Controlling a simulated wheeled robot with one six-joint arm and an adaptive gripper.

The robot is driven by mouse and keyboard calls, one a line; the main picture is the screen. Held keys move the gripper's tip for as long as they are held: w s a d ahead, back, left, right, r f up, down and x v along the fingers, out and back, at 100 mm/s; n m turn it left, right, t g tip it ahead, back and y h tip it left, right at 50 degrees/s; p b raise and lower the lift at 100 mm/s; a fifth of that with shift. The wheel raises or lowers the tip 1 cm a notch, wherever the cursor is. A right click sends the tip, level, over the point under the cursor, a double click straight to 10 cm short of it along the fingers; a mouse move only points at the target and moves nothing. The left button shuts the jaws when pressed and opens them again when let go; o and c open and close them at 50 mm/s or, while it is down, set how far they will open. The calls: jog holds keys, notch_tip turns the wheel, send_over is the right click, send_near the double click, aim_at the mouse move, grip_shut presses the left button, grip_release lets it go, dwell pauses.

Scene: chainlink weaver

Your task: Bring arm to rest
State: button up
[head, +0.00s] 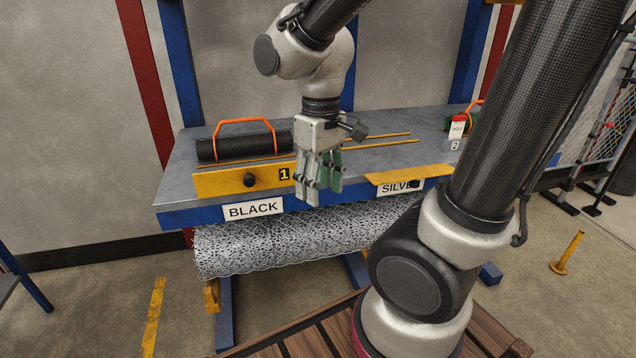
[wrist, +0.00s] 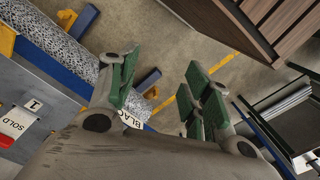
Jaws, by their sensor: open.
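My gripper (head: 319,183) hangs fingers down in front of the workbench (head: 375,127), near the bench's front edge. It is open and empty, with green pads on its fingers. In the wrist view the gripper (wrist: 160,95) shows its fingers spread apart with nothing between them. My arm reaches in from the right and bends over the bench in the head view.
A black roll (head: 235,147) with an orange handle lies on the bench behind a yellow plate (head: 222,184). A mesh roll (head: 285,238) sits under the bench. A red and white tag (head: 457,128) stands at right. A yellow post (head: 570,252) stands on the floor.

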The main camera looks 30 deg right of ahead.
dwell(0.3)
jog(key=s+d+r+m+t, duration=0.3)
jog(key=s+d+r+t, duration=0.1)
jog(key=d+r, duration=0.5)
jog(key=shift+s+d+m+t, duration=0.3)
jog(key=shift+s+t, duration=0.05)
jog(key=shift+t, duration=0.05)
